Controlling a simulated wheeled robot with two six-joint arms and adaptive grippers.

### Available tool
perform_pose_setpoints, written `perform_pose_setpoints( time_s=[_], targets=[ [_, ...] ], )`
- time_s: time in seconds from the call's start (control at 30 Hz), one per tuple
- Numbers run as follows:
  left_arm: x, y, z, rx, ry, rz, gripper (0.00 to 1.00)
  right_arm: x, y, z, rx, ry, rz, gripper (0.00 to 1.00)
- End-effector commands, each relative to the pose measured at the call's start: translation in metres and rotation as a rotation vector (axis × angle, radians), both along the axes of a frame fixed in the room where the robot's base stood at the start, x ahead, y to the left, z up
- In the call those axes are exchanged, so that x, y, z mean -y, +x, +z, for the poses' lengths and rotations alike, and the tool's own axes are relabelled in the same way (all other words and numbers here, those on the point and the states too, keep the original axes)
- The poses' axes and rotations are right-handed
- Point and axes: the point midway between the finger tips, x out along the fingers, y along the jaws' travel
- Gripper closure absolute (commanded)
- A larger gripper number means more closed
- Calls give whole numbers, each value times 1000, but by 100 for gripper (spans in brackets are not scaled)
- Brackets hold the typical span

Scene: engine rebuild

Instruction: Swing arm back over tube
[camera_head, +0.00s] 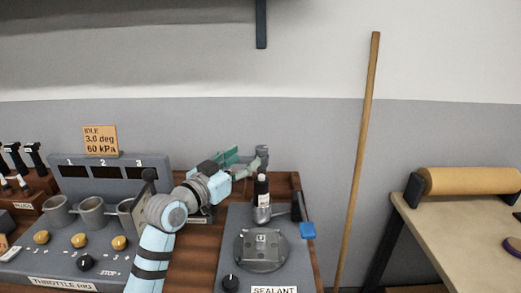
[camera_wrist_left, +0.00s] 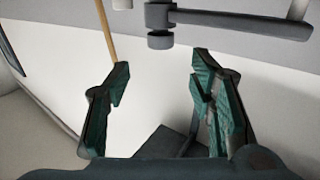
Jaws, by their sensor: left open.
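The tube (camera_head: 261,190), dark with a pale top, stands upright in a grey holder at the back of the sealant station (camera_head: 234,262). A dark bar (camera_head: 296,207) with a blue end pad (camera_head: 307,230) is at the station's right side. My left gripper (camera_head: 245,160) is open, behind and slightly left of the tube top. In the left wrist view its green-padded fingers (camera_wrist_left: 160,70) are apart with nothing between them. A dark grey bar with a cylindrical head (camera_wrist_left: 160,25) crosses beyond the fingertips; I cannot tell if it is the swing arm.
The throttle rig (camera_head: 85,230) with cups and knobs stands left of my left arm. A wooden pole (camera_head: 361,150) leans on the wall at right. A bench (camera_head: 450,225) with a tan roll (camera_head: 470,181) stands far right.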

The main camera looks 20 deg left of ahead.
Motion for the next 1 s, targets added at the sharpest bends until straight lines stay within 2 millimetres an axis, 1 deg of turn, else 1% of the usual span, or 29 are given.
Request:
perform_pose_setpoints(
  time_s=[0.03,0.1,0.2,0.3,0.43,0.7,0.73,0.77,1.0],
  targets=[
    [5,13,0,0,-6,0,50,0,-3,-2,-5,0,0,51],
    [12,30,0,-1,-4,-1,50,0,-4,-3,-7,1,0,51],
    [18,50,0,-2,-2,1,50,0,-2,-4,-4,0,0,51],
    [22,66,-1,-2,0,3,50,0,3,-5,4,0,0,51],
    [26,78,-1,-2,0,4,50,0,6,-6,9,0,1,51],
    [26,81,-1,-3,1,5,50,0,5,-6,9,0,1,51],
    [26,81,-1,-3,1,5,52,0,5,-6,8,-1,1,51],
    [26,81,-1,-3,1,5,57,0,5,-6,8,-1,1,51],
    [26,81,-1,-3,1,5,95,1,5,-6,7,-2,0,51]
  ],
)
